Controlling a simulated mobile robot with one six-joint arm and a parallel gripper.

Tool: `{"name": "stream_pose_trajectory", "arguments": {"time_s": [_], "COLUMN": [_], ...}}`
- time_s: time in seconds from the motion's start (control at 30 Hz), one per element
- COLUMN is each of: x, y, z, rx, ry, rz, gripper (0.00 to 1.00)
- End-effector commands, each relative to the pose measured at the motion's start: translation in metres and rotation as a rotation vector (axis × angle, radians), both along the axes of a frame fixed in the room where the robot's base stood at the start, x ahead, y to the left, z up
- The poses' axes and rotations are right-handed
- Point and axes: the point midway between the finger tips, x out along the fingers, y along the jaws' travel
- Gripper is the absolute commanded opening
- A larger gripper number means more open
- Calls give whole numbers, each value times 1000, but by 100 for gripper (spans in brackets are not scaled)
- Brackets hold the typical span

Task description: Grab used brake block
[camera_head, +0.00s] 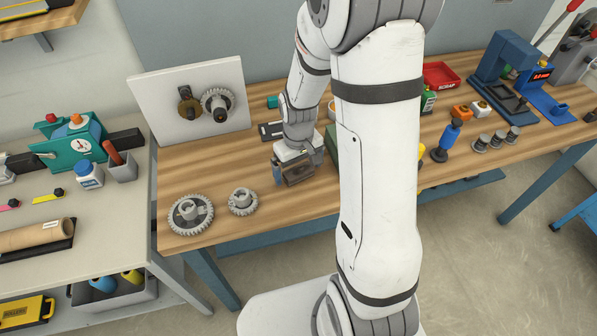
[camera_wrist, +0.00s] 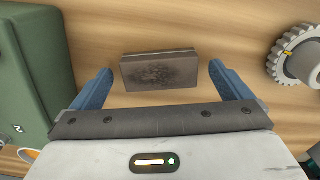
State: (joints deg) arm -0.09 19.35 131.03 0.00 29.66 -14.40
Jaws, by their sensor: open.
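The used brake block (camera_wrist: 158,72) is a dark brown-grey rectangular block with a worn, scuffed dark face. In the wrist view it lies on the wooden bench between the two blue fingers of my gripper (camera_wrist: 160,80). The fingers are open, with a gap to the block on each side. In the head view my gripper (camera_head: 296,172) is low over the bench, behind the gears, and a brown shape shows at its fingers. My arm hides part of the bench there.
A green box (camera_wrist: 30,70) stands close left of my gripper in the wrist view. A grey gear (camera_wrist: 300,58) lies to the right. In the head view two gears (camera_head: 190,215) lie near the front left edge, and a white board (camera_head: 160,100) stands behind.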

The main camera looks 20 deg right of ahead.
Motion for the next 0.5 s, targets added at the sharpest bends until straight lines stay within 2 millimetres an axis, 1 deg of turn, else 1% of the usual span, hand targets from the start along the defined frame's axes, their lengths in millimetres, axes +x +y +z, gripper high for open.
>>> {"name": "stream_pose_trajectory", "arguments": {"time_s": [0.2,0.5], "x": [0,0], "y": [0,-1], "z": [-1,0], "rx": [0,0], "ry": [0,-1], "rz": [-1,-1], "gripper": [98,74]}}
